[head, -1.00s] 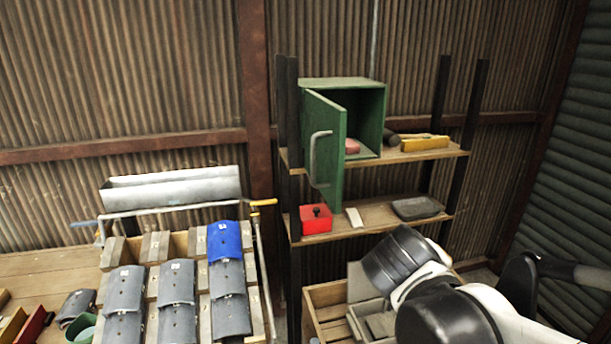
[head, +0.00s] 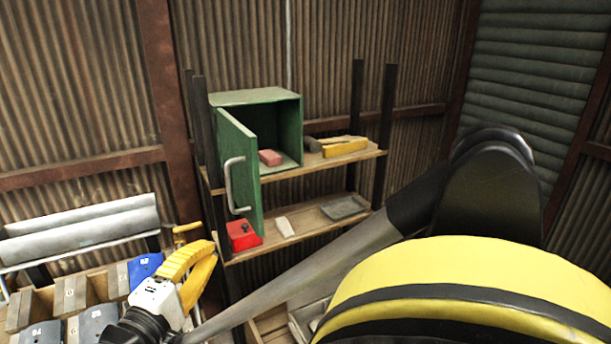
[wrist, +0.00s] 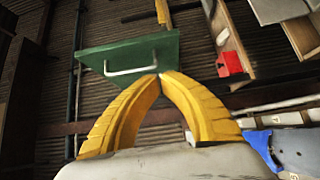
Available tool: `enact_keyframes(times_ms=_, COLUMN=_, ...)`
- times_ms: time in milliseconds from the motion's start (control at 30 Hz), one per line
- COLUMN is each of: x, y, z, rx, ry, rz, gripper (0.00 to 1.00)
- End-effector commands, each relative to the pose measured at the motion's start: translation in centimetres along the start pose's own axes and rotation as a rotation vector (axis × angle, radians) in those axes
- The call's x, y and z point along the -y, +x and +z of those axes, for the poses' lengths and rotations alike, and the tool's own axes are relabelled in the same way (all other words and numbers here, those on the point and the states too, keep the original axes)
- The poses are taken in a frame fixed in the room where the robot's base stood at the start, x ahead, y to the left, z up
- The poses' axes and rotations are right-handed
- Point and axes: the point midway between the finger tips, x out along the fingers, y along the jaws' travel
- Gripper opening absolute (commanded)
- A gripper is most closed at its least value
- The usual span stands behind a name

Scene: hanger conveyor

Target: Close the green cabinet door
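The green cabinet (head: 255,97) stands on the upper shelf in the head view. Its green door (head: 239,170) is hinged at the left and stands wide open toward me, with a pale bar handle (head: 231,185) on its outer face. In the wrist view the door (wrist: 150,50) and its handle (wrist: 130,71) lie just beyond my fingertips. My gripper (head: 208,252) has yellow fingers and is below and left of the door in the head view. In the wrist view its fingertips (wrist: 163,76) come together with nothing between them. I cannot tell the gap to the door.
A red block (head: 270,158) lies in the cabinet. A yellow tool (head: 345,148) lies right of it. A red box (head: 243,235) and a grey tray (head: 344,207) are on the lower shelf (head: 315,222). A rack with grey and blue pieces (head: 146,268) stands at lower left.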

Motion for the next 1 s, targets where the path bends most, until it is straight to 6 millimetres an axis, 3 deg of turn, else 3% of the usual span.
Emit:
enact_keyframes(times_ms=400, x=0.1, y=8.6, z=0.6, rx=0.003, ry=0.0, rz=-0.002, gripper=0.0)
enact_keyframes(times_ms=633, x=0.1, y=10.4, z=2.5, rx=0.001, ry=0.0, rz=-0.002, gripper=0.0)
enact_keyframes(times_ms=1000, x=0.0, y=10.8, z=2.8, rx=0.0, ry=0.0, rz=-0.002, gripper=0.0)
